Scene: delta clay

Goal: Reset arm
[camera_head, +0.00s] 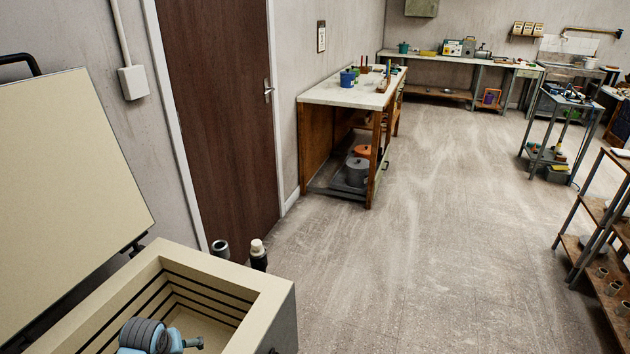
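Neither of my grippers shows in this view. A grey and light-blue jointed part, which looks like a piece of one of my arms, shows at the bottom left, in front of or inside the opening of a cream box-shaped kiln (268,291). The kiln's lid (70,155) stands open, tilted back at the left. Dark grooves line its inner walls.
A dark brown door (222,110) is shut beyond the kiln. A white-topped workbench (345,94) holds a blue pot (347,78). A long bench (452,57) lines the back wall. Shelving stands at right. The floor (420,240) between is clear.

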